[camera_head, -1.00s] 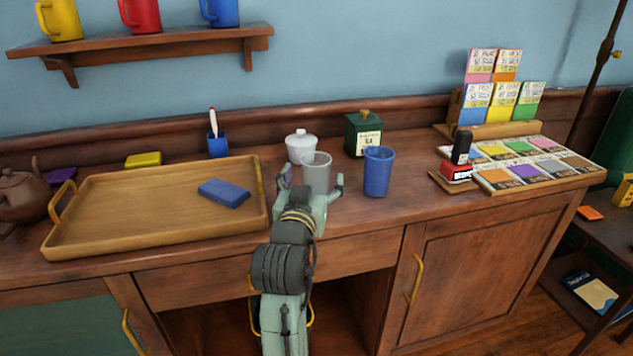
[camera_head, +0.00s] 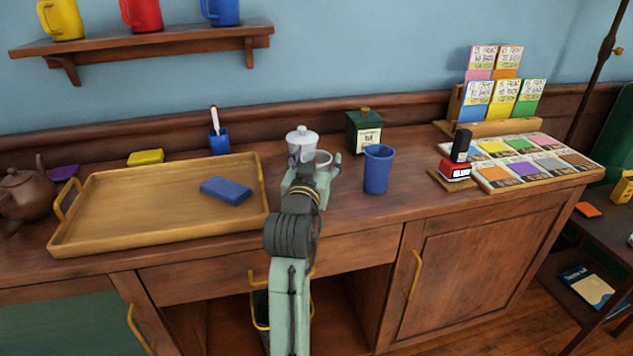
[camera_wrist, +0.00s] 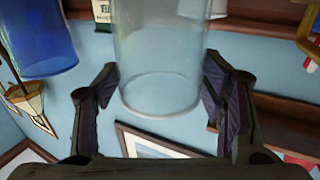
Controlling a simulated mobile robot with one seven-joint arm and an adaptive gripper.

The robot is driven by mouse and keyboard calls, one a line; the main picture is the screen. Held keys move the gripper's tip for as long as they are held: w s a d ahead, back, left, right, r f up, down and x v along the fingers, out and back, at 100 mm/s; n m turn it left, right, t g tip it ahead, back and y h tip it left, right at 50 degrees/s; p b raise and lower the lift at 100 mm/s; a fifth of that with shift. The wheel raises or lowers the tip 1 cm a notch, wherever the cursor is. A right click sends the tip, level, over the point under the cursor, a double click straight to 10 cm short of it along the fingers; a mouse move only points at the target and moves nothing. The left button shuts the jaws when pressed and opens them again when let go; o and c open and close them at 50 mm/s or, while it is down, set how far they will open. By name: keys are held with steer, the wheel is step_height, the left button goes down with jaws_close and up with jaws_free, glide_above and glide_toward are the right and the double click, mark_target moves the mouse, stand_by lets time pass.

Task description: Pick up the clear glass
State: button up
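The clear glass (camera_head: 323,157) stands on the wooden counter, left of the blue cup (camera_head: 378,170). My arm hides most of it in the head view, leaving the rim in sight. In the wrist view the glass (camera_wrist: 158,65) is between my two fingers, with its round end near the fingertips' level. My gripper (camera_wrist: 158,88) is open, with one finger on each side of the glass and a narrow gap at the left; contact at the right is hard to tell. My gripper (camera_head: 314,168) also shows in the head view at the glass.
A white lidded pot (camera_head: 301,142) is close behind the glass, and a green box (camera_head: 364,131) is behind to the right. A wooden tray (camera_head: 130,190) with a blue block (camera_head: 226,190) is at the left. A stamp (camera_head: 456,168) and colour cards are at the right.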

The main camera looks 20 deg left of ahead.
steer(key=c, duration=1.4)
